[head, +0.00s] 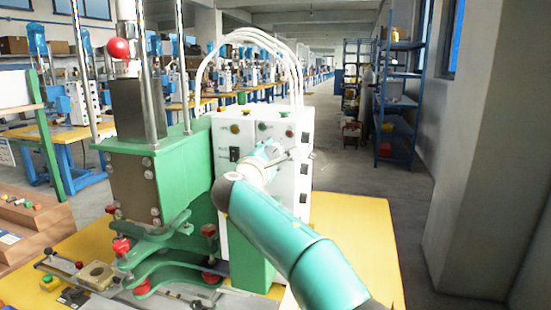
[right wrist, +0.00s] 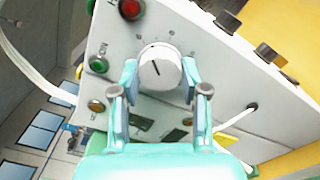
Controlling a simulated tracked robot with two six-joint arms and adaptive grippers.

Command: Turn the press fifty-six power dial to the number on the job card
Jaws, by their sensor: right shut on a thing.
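The power dial (right wrist: 160,67) is a round white knob with a dark pointer line on the white control box (right wrist: 218,75). Marks ring the dial, but I cannot read their numbers. My right gripper (right wrist: 160,76) has its two teal fingers shut on the dial, one on each side. In the head view my right gripper (head: 286,154) reaches the front of the control box (head: 229,120), and it hides the dial there. My left gripper is not in view. I cannot make out a job card.
The green press (head: 125,165) stands left of the control box on a yellow table (head: 365,235). A red button (right wrist: 131,9) and a green button (right wrist: 98,64) are near the dial. A brown bench (head: 35,230) is at the left.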

